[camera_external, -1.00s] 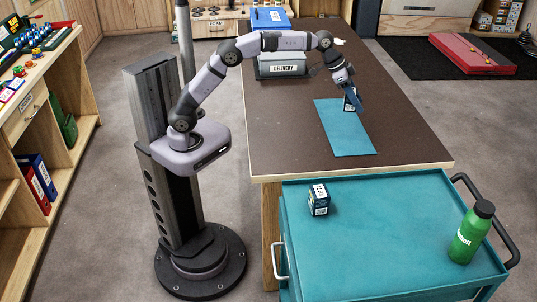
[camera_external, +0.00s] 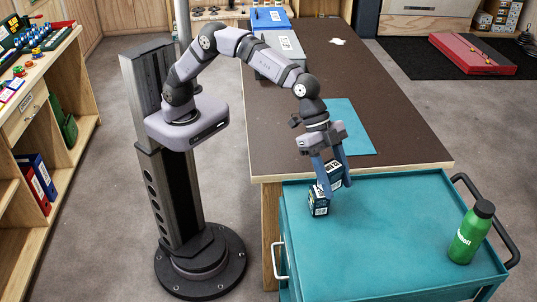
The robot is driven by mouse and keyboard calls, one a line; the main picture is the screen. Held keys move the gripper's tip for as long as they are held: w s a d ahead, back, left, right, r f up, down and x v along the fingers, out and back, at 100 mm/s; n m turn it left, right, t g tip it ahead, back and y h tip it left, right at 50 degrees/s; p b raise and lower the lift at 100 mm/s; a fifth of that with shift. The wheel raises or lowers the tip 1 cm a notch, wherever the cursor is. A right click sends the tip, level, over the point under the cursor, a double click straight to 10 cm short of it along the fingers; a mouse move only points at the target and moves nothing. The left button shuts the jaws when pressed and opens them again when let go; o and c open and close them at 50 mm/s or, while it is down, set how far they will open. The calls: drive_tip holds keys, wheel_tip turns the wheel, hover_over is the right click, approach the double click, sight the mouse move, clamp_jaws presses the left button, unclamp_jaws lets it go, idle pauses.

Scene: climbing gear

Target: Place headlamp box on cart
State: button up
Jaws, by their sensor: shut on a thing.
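A green bottle (camera_external: 469,233) stands at the cart's right side, by the black handle (camera_external: 500,215). The cart top between is clear. The brown table (camera_external: 400,125) adjoins behind, with a bare teal mat (camera_external: 356,128) and a grey delivery bin (camera_external: 277,58).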

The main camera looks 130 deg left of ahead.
drive_tip(key=d+p, duration=0.2)
drive_tip(key=d, duration=0.5)
drive_tip(key=w+n, duration=0.1)
drive_tip(key=w+a+n+y, duration=0.1)
drive_tip(key=w, duration=0.3)
drive_tip(key=shift+a+r+n+y, duration=0.25)
drive_tip(key=shift+a+n+y, duration=0.05)
drive_tip(key=shift+n, duration=0.1)
drive_tip(key=shift+f+p, duration=0.6)
drive_tip(key=shift+f, duration=4.45)
drive_tip(key=shift+f, duration=0.2)
drive_tip(key=o, duration=1.1)
